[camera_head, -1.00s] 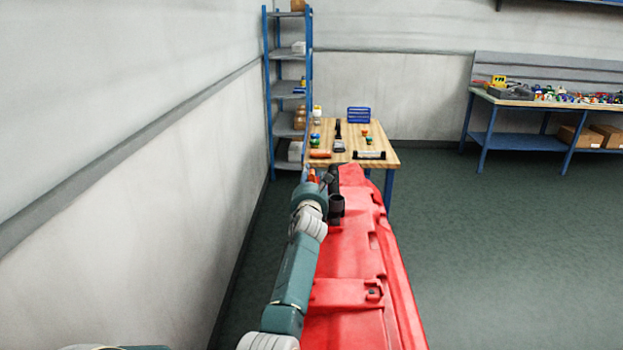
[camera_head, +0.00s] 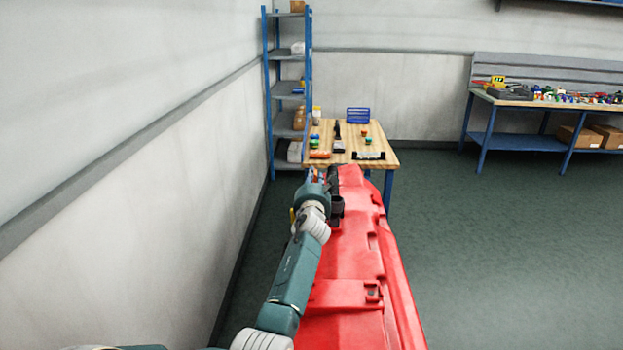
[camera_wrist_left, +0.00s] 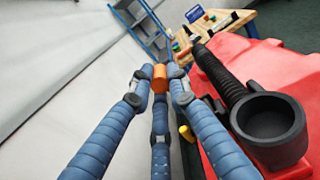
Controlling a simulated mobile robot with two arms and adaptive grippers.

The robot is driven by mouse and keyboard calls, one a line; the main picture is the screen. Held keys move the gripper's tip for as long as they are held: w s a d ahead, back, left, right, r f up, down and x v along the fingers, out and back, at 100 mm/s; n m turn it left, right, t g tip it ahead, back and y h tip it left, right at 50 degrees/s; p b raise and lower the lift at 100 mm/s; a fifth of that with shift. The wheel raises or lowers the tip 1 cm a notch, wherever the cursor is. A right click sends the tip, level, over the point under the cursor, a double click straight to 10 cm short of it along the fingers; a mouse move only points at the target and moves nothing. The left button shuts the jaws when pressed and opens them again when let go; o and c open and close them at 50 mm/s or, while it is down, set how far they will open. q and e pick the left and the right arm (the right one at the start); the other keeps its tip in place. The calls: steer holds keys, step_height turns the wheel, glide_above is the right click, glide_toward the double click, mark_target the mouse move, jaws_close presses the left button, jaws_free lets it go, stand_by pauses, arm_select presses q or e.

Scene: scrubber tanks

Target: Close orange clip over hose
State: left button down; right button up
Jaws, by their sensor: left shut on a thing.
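The orange clip (camera_wrist_left: 160,82) is between the fingertips of my left gripper (camera_wrist_left: 160,74) in the left wrist view. The fingers are shut on it. A black ribbed hose (camera_wrist_left: 222,78) runs along the red tank (camera_wrist_left: 285,65), to the right of the clip and apart from it in this view. In the head view my left gripper (camera_head: 317,176) is at the far left edge of the red tank (camera_head: 345,265), small and largely hidden by its own wrist. The hose's dark end (camera_head: 335,185) shows beside it. My right gripper is out of view.
A black cup-shaped fitting (camera_wrist_left: 268,125) stands on the tank near the hose. A wooden table (camera_head: 380,145) with small items is beyond the tank. A blue shelf rack (camera_head: 290,90) stands by the left wall (camera_head: 120,140). The floor to the right is free.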

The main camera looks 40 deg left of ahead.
arm_select(q)
steer(key=shift+w+d+r+m+p, duration=0.1)
steer(key=shift+w+d+m+p, duration=0.4)
steer(key=shift+m, duration=0.35)
steer(key=shift+w+d+r+m+p, duration=0.1)
steer(key=shift+w+d+m+p, duration=0.35)
steer(key=shift+m, duration=0.45)
steer(key=shift+w+d+r+m+p, duration=0.1)
steer(key=shift+w+d+m+p, duration=0.3)
steer(key=shift+m+p, duration=0.35)
steer(key=shift+d+f+m, duration=0.15)
steer(key=shift+d+m, duration=0.15)
steer(key=shift+m, duration=0.2)
steer(key=c, duration=1.6)
jaws_free()
steer(key=shift+c, duration=0.2)
steer(key=v, duration=1.2)
